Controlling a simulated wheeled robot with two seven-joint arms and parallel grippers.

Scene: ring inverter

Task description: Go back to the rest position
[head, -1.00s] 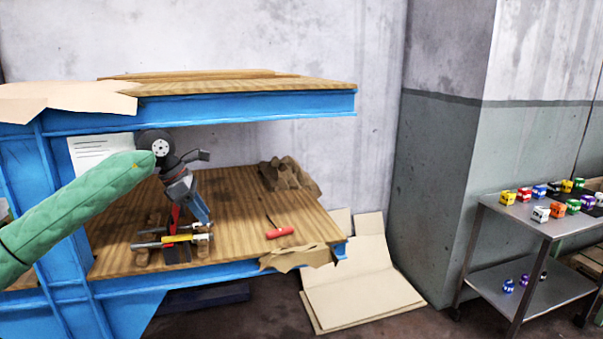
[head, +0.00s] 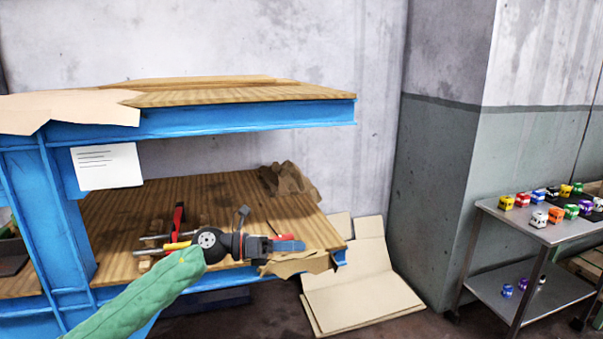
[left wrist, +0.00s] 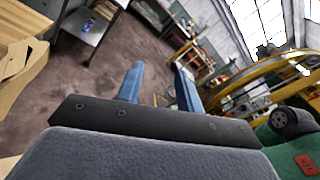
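My left gripper (head: 288,246) is in front of the lower shelf's front edge in the head view, pointing right with its blue fingers. In the left wrist view the two blue fingers (left wrist: 158,86) stand apart with nothing between them, so it is open and empty. On the lower wooden shelf (head: 232,190), left of the gripper, is a fixture with a red upright part (head: 178,217), metal rods (head: 152,237) and a yellow part (head: 177,246); my arm hides some of it. A red cylinder (head: 283,237) lies just behind the fingers, mostly hidden. My right gripper is not in view.
The blue rack's upper shelf (head: 240,118) is above the arm. Brown crumpled material (head: 288,181) lies at the shelf's back right. Cardboard (head: 360,285) leans on the floor at right. A metal cart (head: 515,228) with several small toy vehicles stands far right.

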